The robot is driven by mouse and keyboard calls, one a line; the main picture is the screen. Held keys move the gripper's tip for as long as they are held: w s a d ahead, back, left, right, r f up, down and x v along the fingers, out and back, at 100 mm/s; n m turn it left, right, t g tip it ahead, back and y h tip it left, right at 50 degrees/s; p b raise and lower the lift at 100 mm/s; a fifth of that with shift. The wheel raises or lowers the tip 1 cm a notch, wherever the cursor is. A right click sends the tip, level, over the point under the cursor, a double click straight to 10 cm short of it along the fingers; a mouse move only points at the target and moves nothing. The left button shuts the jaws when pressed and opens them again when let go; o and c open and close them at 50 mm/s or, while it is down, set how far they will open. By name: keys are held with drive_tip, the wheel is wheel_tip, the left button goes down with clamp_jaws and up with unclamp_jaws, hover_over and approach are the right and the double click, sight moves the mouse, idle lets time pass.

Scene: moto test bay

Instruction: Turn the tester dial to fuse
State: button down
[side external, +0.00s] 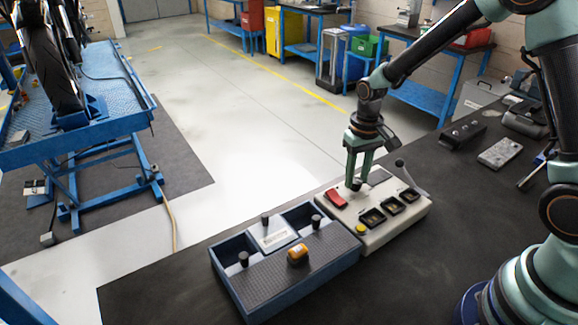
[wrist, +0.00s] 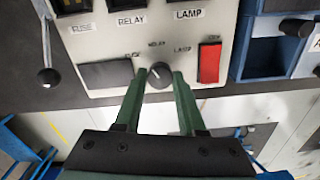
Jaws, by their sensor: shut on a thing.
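The cream tester box (side external: 405,222) sits on the dark bench. In the wrist view its small dark dial (wrist: 160,75) is on the panel, below printed labels that appear to read fuse on the left, relay in the middle and lamp on the right. My gripper (wrist: 161,77) points at the panel with one finger on each side of the dial, shut on it. In the side view my gripper (side external: 357,186) reaches down onto the far part of the box, and its fingers mostly hide the dial. I cannot tell surely which label the dial points at.
A red switch (wrist: 209,63) is close right of the dial; a dark panel (wrist: 106,75) is left. Labelled sockets (side external: 372,217), a yellow button (side external: 361,230) and a lever (side external: 400,164) are nearby. A blue tray (side external: 236,280) adjoins the box, holding an orange part (side external: 298,254).

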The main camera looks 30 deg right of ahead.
sight(357, 180)
drive_tip(key=shift+d+n, duration=0.1)
drive_tip(key=shift+n, duration=1.7)
drive_tip(key=c, duration=0.5)
unclamp_jaws()
drive_tip(key=shift+r, duration=0.1)
wheel_tip(357, 180, up, 12)
